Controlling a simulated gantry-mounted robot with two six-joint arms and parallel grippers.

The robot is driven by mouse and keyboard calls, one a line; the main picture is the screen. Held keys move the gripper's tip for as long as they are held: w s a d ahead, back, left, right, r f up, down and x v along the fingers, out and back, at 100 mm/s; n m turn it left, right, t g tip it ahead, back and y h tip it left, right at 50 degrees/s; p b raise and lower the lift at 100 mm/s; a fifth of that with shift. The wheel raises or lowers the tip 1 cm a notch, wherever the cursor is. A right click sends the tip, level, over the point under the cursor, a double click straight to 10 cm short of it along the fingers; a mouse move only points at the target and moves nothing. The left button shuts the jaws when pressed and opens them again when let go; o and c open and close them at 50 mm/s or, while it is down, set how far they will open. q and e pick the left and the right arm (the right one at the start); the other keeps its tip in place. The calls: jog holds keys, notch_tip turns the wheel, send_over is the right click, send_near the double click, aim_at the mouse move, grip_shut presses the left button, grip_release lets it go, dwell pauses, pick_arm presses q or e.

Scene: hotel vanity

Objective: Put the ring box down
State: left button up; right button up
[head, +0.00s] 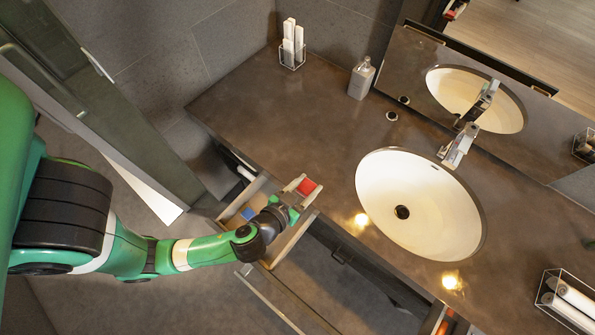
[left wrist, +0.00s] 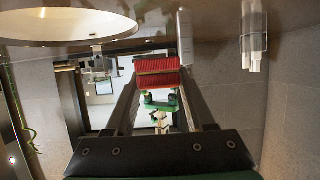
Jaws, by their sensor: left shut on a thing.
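The ring box (head: 307,187) is small and red. My left gripper (head: 301,190) is shut on it and holds it close to the front edge of the dark vanity counter (head: 290,120), beside the open drawer. In the left wrist view the red box (left wrist: 157,64) sits between the two dark fingers (left wrist: 157,84) of my left gripper. I cannot tell whether the box touches the counter. My right gripper is not in view.
The open drawer (head: 231,212) holds a blue item (head: 248,213). The sink (head: 420,203), a soap dispenser (head: 361,78) and a wire holder with white rolls (head: 292,45) are on the counter. Another wire basket (head: 566,300) stands at right. The counter between drawer and dispenser is clear.

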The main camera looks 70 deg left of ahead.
pick_arm(q)
jog(key=shift+a+f+p, duration=0.25)
jog(key=shift+a+p, duration=0.3)
jog(key=shift+a, duration=0.05)
jog(key=shift+a+f+p, duration=0.2)
jog(key=shift+a+p, duration=0.3)
jog(key=shift+a, duration=0.05)
jog(key=a+f+p, duration=0.2)
jog(key=a, duration=0.3)
send_over(298, 172)
jog(key=f, duration=0.5)
jog(key=shift+s+d+f, duration=0.1)
jog(key=shift+d, duration=0.25)
jog(key=shift+a+f, duration=0.15)
jog(key=f, duration=0.1)
jog(key=f+b, duration=0.2)
jog(key=shift+a+f, duration=0.3)
jog(key=shift+f, duration=0.05)
jog(key=shift+r, duration=0.15)
jog(key=o, duration=1.3)
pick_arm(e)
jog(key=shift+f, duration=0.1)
